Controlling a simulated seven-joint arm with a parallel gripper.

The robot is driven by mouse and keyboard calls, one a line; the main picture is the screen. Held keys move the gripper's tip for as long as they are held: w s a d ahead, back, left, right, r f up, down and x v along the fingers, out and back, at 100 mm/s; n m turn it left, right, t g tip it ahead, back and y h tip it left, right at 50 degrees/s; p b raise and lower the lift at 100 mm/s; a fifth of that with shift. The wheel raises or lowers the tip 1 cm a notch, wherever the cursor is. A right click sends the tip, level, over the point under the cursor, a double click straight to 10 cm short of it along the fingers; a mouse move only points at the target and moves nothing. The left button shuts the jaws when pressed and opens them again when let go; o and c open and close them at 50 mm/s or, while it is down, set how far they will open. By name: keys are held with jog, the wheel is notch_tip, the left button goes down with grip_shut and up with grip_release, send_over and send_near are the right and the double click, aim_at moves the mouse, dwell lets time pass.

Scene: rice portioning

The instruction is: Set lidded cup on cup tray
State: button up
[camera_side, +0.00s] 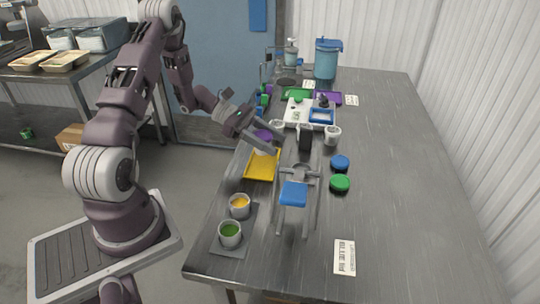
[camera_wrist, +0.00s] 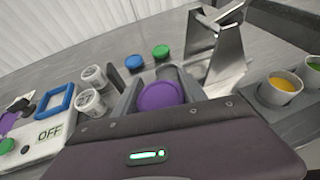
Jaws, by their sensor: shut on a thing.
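My gripper (camera_side: 272,141) is shut on a cup with a purple lid (camera_side: 263,135), one finger on each side of it. In the wrist view the purple lid (camera_wrist: 160,96) shows between the fingers, seen from above, and hides the cup body. In the side view the fingers cover part of the cup. The yellow cup tray (camera_side: 261,167) lies on the steel table under and just in front of the cup. I cannot tell whether the cup's base touches the tray. The tray is not clearly visible in the wrist view.
A metal stand with a blue top (camera_side: 293,194) is right of the tray. Blue (camera_side: 340,162) and green (camera_side: 340,183) lids lie beyond it. Cups of orange (camera_side: 239,206) and green (camera_side: 230,234) contents stand in front. A white unit (camera_wrist: 50,135) marked OFF and labelled cups (camera_side: 332,135) stand behind.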

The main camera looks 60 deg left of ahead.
notch_tip(320, 180, down, 4)
jog(key=shift+f, duration=0.1)
jog(key=shift+f, duration=0.15)
jog(key=o, duration=1.4)
jog(key=shift+c, duration=0.2)
